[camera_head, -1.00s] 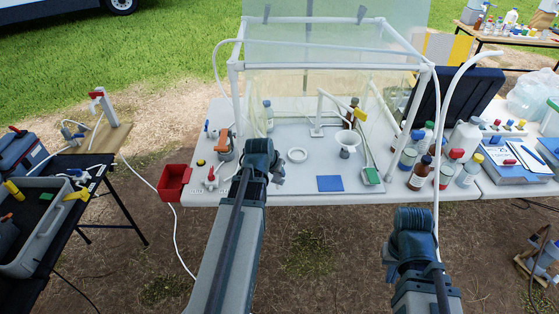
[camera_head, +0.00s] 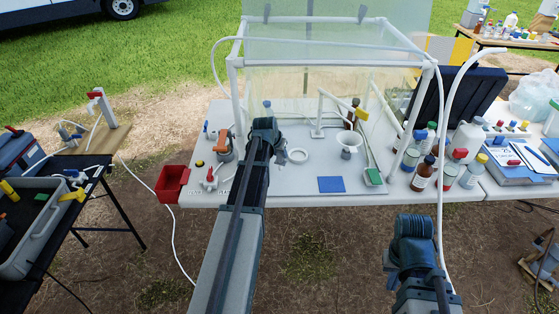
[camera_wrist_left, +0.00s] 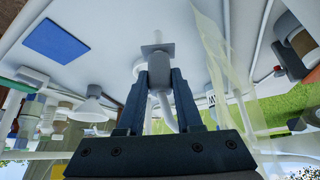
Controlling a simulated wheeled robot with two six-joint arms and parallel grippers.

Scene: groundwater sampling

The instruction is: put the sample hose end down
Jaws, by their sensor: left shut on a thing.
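My left gripper (camera_wrist_left: 159,95) is shut on the sample hose end (camera_wrist_left: 158,76), a pale grey fitting with a square flange and a thin tip. A pale hose bends away from the fitting between the fingers. In the head view, my left gripper (camera_head: 280,153) is over the white table (camera_head: 310,197), left of a white ring (camera_head: 298,156). My own wrist largely hides the held end there. Whether the fitting touches the table, I cannot tell. My right arm is low at the right, in front of the table; its fingers do not show.
A blue mat (camera_head: 331,184) lies near the table's front edge. A white funnel (camera_head: 349,145) stands behind it to the right. Bottles (camera_head: 424,171) crowd the right side. A red bin (camera_head: 173,183) is at the left edge. A clear-walled frame (camera_head: 236,95) rises over the table.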

